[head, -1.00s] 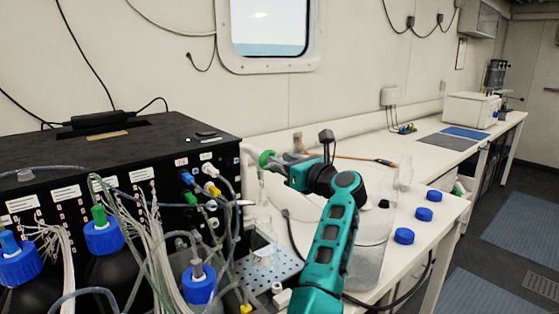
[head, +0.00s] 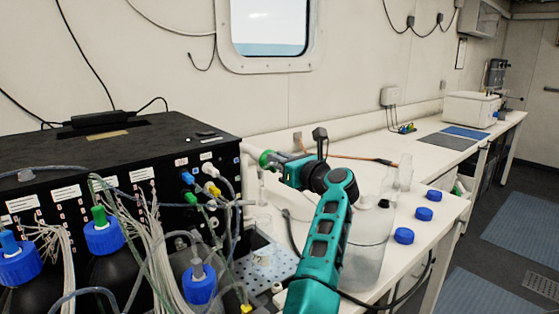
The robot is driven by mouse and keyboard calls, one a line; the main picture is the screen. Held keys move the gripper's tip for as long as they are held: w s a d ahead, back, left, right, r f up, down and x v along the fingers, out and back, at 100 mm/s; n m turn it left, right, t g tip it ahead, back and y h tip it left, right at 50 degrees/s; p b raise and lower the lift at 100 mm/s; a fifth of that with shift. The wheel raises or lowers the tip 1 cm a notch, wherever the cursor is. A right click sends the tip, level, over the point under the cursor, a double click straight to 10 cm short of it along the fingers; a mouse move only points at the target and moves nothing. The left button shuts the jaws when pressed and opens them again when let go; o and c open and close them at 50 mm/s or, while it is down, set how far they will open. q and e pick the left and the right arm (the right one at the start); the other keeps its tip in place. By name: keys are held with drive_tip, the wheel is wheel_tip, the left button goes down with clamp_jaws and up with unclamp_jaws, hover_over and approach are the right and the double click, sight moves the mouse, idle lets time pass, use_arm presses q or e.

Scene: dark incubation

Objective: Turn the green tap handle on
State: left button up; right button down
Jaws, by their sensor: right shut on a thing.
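The green tap handle (head: 265,159) shows as a small green knob at the end of a white pipe, just right of the black box. My right gripper (head: 274,161) is at the handle and shut on it; the teal and black wrist hides part of the fingers. My teal right arm rises from the bottom middle of the head view. My left gripper is not in view.
A black box (head: 60,160) with many tubes and blue-capped bottles (head: 104,236) fills the left. A large clear bottle (head: 366,250) stands right behind my arm. Blue caps (head: 404,236) lie on the white bench (head: 440,190). Clear flasks (head: 404,172) stand behind my wrist.

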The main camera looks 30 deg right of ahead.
drive_tip(key=shift+n, duration=0.3)
drive_tip(key=n, duration=0.4)
drive_tip(key=a+n, duration=0.1)
drive_tip(key=n, duration=0.3)
drive_tip(key=f+n, duration=0.1)
drive_tip(key=n, duration=0.4)
drive_tip(key=shift+a, duration=0.15)
drive_tip(key=shift+n, duration=0.3)
idle(0.5)
drive_tip(key=c, duration=1.1)
unclamp_jaws()
drive_tip(key=shift+s, duration=0.1)
drive_tip(key=shift+c, duration=0.2)
drive_tip(key=s+d, duration=0.1)
drive_tip(key=s, duration=1.2)
drive_tip(key=shift+b, duration=0.3)
